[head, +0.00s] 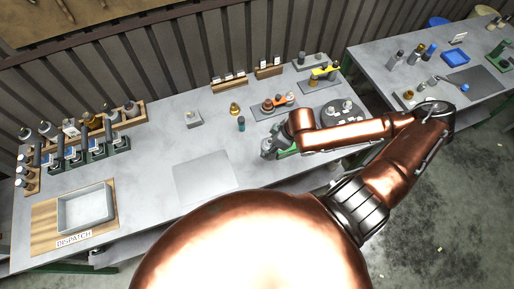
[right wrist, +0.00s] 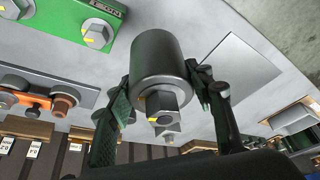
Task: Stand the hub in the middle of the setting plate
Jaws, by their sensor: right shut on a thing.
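The hub (right wrist: 162,62) is a dark grey cylinder with a narrower hexagonal end carrying a yellow mark. It sits between the two fingers of my right gripper (right wrist: 165,100), which is shut on it. My left gripper is not in view.
A green block with bolts (right wrist: 75,18) lies beside my right gripper. A mat with orange and brown parts (head: 276,104) is behind it. A small teal cylinder (head: 241,124) stands nearby. A light grey tray (head: 85,208) is at left. The bench around the plate is clear.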

